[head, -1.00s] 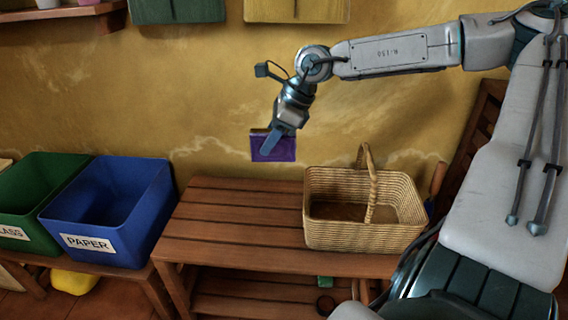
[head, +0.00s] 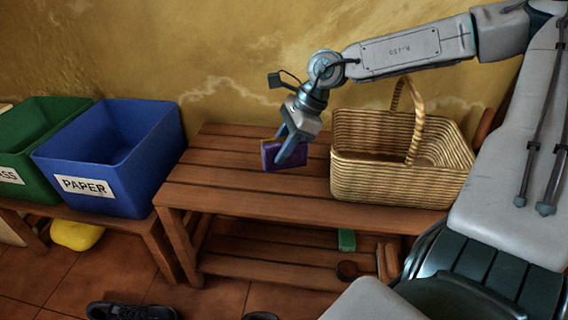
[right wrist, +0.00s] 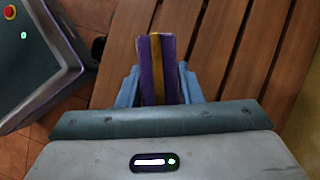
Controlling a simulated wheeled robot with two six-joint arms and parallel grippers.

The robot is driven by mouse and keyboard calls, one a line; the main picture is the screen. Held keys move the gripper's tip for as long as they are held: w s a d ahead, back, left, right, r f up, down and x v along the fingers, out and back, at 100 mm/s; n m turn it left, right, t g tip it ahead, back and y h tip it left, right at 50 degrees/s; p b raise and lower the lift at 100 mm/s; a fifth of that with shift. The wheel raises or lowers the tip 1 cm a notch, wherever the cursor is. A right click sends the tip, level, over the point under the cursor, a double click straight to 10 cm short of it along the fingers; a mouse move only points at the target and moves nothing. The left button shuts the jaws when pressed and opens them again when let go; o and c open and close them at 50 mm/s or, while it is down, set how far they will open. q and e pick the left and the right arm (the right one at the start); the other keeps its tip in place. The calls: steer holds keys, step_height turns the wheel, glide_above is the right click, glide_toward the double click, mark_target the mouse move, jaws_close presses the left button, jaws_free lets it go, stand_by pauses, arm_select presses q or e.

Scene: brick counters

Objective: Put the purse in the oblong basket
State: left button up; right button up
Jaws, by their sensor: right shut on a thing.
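The purple purse (head: 270,154) is held in my right gripper (head: 288,150), left of the basket in the head view. In the right wrist view the purse (right wrist: 156,62) stands between the two blue fingers, with a yellow-brown band along its middle. The right gripper (right wrist: 158,88) is shut on it, over the wooden slats. The oblong wicker basket (head: 385,180) with a tall arched handle stands on the right part of the slatted bench. Its visible inside looks empty, though part of its floor is hidden. My left gripper is not in view.
The slatted wooden bench (head: 230,185) is clear left of the basket. A blue PAPER bin (head: 135,180) and a green bin (head: 25,185) stand further left. A green item (head: 346,240) lies on the lower shelf. A dark shoe (head: 130,311) is on the floor.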

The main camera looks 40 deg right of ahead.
step_height(320, 180, down, 5)
steer(key=shift+r+b, duration=0.15)
steer(key=shift+b, duration=1)
steer(key=shift+r, duration=0.15)
steer(key=shift+f, duration=0.2)
steer(key=o, duration=1)
steer(key=shift+r, duration=0.1)
